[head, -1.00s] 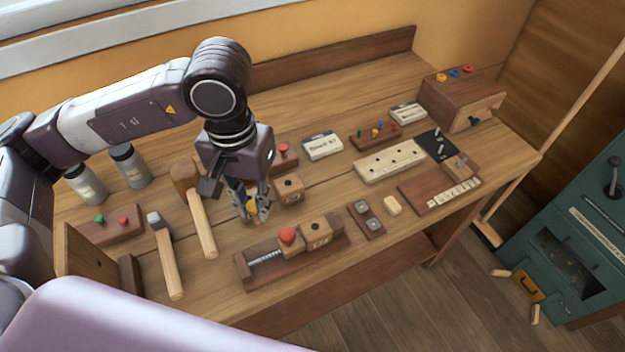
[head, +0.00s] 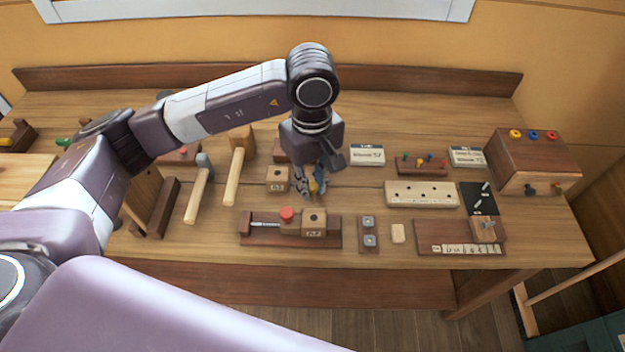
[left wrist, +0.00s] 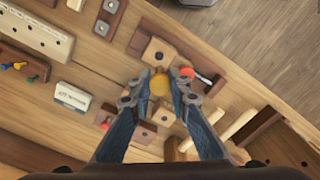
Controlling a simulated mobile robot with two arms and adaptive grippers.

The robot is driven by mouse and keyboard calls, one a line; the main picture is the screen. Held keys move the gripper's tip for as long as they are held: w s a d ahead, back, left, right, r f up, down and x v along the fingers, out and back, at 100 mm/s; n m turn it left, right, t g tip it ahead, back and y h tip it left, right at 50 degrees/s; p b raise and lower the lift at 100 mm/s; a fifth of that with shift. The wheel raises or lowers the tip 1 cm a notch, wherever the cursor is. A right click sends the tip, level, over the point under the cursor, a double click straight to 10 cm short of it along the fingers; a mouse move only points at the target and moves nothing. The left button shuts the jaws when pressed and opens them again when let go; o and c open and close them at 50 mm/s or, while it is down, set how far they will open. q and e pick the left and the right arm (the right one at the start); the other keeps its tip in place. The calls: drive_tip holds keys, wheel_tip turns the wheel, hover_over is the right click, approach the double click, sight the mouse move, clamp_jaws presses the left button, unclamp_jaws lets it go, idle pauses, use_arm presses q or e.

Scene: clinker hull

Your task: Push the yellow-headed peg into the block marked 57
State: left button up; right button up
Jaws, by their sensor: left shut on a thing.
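My left gripper (head: 316,188) points down and is shut on the yellow-headed peg (head: 314,187). In the left wrist view the yellow head (left wrist: 160,86) sits between the fingertips (left wrist: 159,92); the shank is hidden. One wooden block with a dark hole (head: 314,222) sits in a dark wooden holder (head: 270,240), just in front of the gripper. It also shows in the left wrist view (left wrist: 158,52). Another holed block (head: 277,180) stands to the gripper's left. Both bear small labels that I cannot read surely. My right gripper is not in view.
A red knob (head: 287,214) stands beside the block in the holder. Two mallets (head: 235,170) lie to the left. A plate with two metal squares (head: 368,235), a pale holed board (head: 422,193) and a box with coloured rings (head: 535,160) are to the right.

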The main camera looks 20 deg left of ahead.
sight(314, 199)
use_arm(q)
drive_tip(key=shift+f, duration=0.45)
drive_tip(key=shift+s+d+f+b, duration=0.1)
drive_tip(key=shift+f+b, duration=0.2)
drive_tip(key=f, duration=0.1)
drive_tip(key=f+b, duration=0.1)
drive_tip(key=shift+d+f, duration=0.2)
drive_tip(key=shift+f, duration=0.1)
drive_tip(key=shift+a+f, duration=0.1)
drive_tip(key=shift+f, duration=0.55)
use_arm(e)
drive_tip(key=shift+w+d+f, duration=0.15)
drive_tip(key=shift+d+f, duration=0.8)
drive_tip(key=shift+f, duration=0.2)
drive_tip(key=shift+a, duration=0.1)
use_arm(q)
drive_tip(key=shift+b, duration=0.35)
drive_tip(key=shift+f+b, duration=0.1)
drive_tip(key=shift+b, duration=0.25)
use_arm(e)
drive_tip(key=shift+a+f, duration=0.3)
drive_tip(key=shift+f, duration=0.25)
